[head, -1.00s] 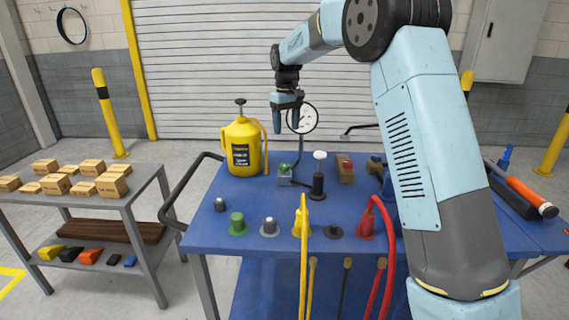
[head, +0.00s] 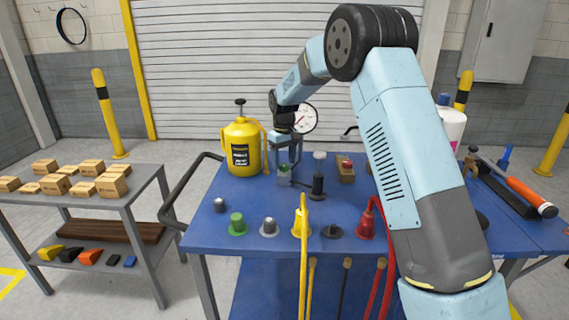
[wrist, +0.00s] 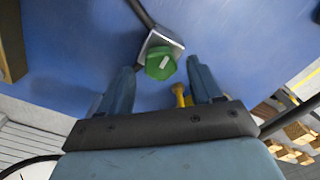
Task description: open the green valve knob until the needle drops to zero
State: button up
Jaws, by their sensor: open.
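The green valve knob (head: 284,168) sits on a small grey block at the back of the blue table. In the wrist view the knob (wrist: 161,63) is faceted, with a white mark on top. My gripper (head: 285,161) is open and points down at the knob from above. In the wrist view its fingertips (wrist: 160,70) lie on either side of the knob, with gaps; I cannot tell if they are down at its height. The round white gauge (head: 304,118) stands behind my wrist, partly covered by it. Its needle is too small to read.
A yellow can (head: 243,147) stands left of the gripper. Several knobs and plugs (head: 237,223) line the table's front.

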jog(key=shift+f, duration=0.7)
